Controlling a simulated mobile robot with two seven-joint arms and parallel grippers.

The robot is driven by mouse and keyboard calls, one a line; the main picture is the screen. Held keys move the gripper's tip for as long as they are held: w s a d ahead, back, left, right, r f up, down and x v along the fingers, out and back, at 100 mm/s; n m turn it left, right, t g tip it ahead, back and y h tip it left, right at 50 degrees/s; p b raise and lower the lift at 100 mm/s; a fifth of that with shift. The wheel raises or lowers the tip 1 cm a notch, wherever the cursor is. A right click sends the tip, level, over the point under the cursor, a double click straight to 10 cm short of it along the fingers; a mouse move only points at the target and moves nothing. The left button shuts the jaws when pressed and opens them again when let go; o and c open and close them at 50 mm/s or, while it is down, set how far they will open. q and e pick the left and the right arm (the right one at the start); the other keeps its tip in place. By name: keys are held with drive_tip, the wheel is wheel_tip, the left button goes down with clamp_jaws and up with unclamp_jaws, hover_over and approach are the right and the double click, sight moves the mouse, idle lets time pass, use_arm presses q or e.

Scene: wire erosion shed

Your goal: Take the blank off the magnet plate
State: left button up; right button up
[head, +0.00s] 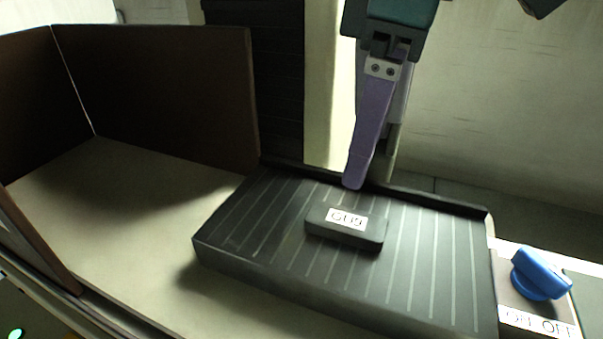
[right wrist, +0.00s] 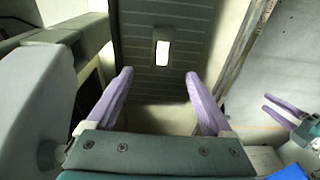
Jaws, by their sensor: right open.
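The blank (head: 352,236) is a small dark block with a white label on top. It lies on the magnet plate (head: 265,215), a dark slab with pale stripes. In the right wrist view the blank (right wrist: 161,37) lies ahead, beyond and between the fingertips. My right gripper (head: 362,182) is open and empty, above the plate's back edge; one purple finger largely covers the other in the head view. Its two fingers stand wide apart in the right wrist view (right wrist: 160,80). My left gripper (right wrist: 283,110) shows small at the right there, its fingers apart with nothing between them.
A blue knob (head: 541,274) on a panel marked ON and OFF (head: 535,322) stands right of the plate; its setting is unclear. Brown upright panels (head: 160,95) enclose a pale, empty surface (head: 130,215) left of the plate. A raised dark strip (head: 440,200) runs along the plate's back edge.

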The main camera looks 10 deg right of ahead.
sight(346, 220)
drive_tip(key=f, duration=0.9)
drive_tip(key=shift+a+f, duration=0.1)
drive_tip(key=shift+a, duration=0.3)
clamp_jaws()
idle(0.5)
